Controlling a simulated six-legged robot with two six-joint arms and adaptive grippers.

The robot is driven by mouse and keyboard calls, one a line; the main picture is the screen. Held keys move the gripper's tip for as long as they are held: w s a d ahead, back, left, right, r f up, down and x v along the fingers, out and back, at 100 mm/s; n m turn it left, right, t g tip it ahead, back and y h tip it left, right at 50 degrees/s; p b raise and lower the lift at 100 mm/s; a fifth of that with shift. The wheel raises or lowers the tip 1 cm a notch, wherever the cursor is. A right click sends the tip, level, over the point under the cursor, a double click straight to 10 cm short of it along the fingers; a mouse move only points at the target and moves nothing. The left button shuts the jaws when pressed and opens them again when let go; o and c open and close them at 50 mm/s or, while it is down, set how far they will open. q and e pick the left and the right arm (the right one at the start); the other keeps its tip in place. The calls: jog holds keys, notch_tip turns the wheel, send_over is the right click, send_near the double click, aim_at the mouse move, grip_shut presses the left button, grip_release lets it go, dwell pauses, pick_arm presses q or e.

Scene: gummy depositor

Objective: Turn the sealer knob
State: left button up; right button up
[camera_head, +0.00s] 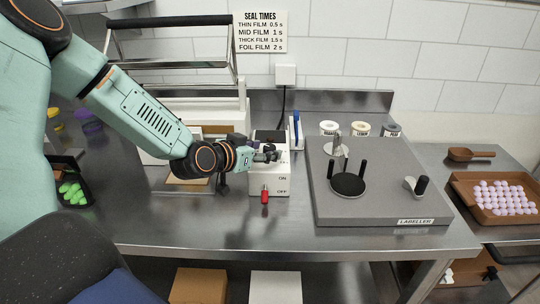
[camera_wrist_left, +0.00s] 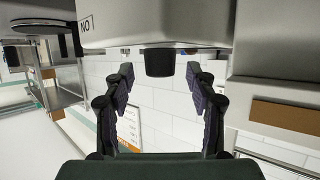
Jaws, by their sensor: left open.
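In the left wrist view the gripper (camera_wrist_left: 160,78) is open. A black knob (camera_wrist_left: 160,62) on the pale sealer housing (camera_wrist_left: 140,27) shows between and slightly beyond the fingertips, with a gap on each side. The gripper hides the knob in the head view. My right gripper is not in view.
A grey labeller (camera_head: 400,208) with posts and a crank stands to the right. A SEAL TIMES sign (camera_head: 261,32) hangs on the tiled wall. A blue-handled item (camera_head: 297,130) stands behind the sealer. The bench front (camera_head: 220,230) is clear.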

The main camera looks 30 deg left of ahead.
aim_at(266, 150)
pick_arm(q)
jog(key=shift+w+a+f+b, duration=0.15)
jog(key=shift+w+f+b, duration=0.2)
jog(key=shift+w+f, duration=0.3)
jog(key=shift+w, duration=0.4)
jog(key=shift+w+d, duration=0.35)
jog(key=shift+d, duration=0.1)
jog(key=shift+a, duration=0.1)
jog(key=shift+s+a, duration=0.1)
jog(key=shift+a, duration=0.05)
jog(key=shift+c, duration=0.4)
jog(key=shift+d, duration=0.2)
jog(key=c, duration=0.4)
jog(key=shift+a, duration=0.15)
jog(key=c, duration=0.5)
jog(key=shift+c, duration=1)
